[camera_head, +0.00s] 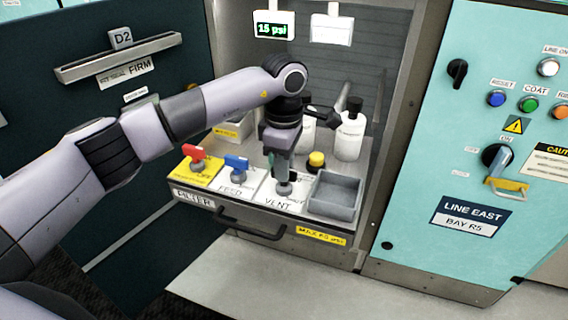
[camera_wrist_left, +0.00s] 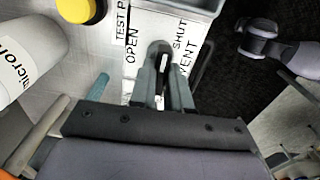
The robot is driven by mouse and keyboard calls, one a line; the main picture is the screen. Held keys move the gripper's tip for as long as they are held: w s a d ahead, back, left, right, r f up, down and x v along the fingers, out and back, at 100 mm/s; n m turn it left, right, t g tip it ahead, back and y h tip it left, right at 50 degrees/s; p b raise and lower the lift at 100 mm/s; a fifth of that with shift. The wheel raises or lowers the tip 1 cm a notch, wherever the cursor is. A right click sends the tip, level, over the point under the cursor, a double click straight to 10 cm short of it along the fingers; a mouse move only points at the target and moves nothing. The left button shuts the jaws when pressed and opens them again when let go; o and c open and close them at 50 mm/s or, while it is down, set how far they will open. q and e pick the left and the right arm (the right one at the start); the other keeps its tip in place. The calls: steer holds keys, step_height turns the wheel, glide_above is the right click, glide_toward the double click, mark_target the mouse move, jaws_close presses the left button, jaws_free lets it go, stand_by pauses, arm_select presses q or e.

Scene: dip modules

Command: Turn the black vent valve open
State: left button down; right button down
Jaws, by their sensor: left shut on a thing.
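The vent valve (camera_head: 283,187) stands on the white VENT plate (camera_head: 266,200) at the front of the bench. My left gripper (camera_head: 281,176) points down over it and is shut on its handle. In the left wrist view the fingers (camera_wrist_left: 164,88) close around the dark valve handle (camera_wrist_left: 160,50). OPEN is printed to the left of the handle and SHUT to the right. The fingers hide much of the handle, so I cannot tell its exact angle. My right gripper is in neither view.
Red (camera_head: 195,157) and blue (camera_head: 236,164) valves stand left of the vent. A grey tray (camera_head: 334,194) is close on its right, with a yellow button (camera_head: 316,160) and white bottle (camera_head: 350,135) behind. A display (camera_head: 272,30) reads 15 psi. A teal cabinet (camera_head: 420,200) stands right.

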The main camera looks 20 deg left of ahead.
arm_select(q)
steer(key=shift+r+n+p, duration=0.1)
steer(key=shift+n+p, duration=0.25)
steer(key=shift+n, duration=0.55)
steer(key=n+p, duration=0.1)
steer(key=n, duration=0.4)
steer(key=shift+p, duration=0.4)
steer(key=n+p, duration=0.1)
steer(key=n, duration=0.4)
steer(key=shift+n+p, duration=0.4)
steer(key=n+p, duration=0.1)
steer(key=n, duration=0.3)
steer(key=shift+n, duration=0.4)
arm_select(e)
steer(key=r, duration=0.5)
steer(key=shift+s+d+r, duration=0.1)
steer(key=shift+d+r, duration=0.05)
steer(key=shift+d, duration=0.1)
arm_select(q)
steer(key=c, duration=1.1)
jaws_free()
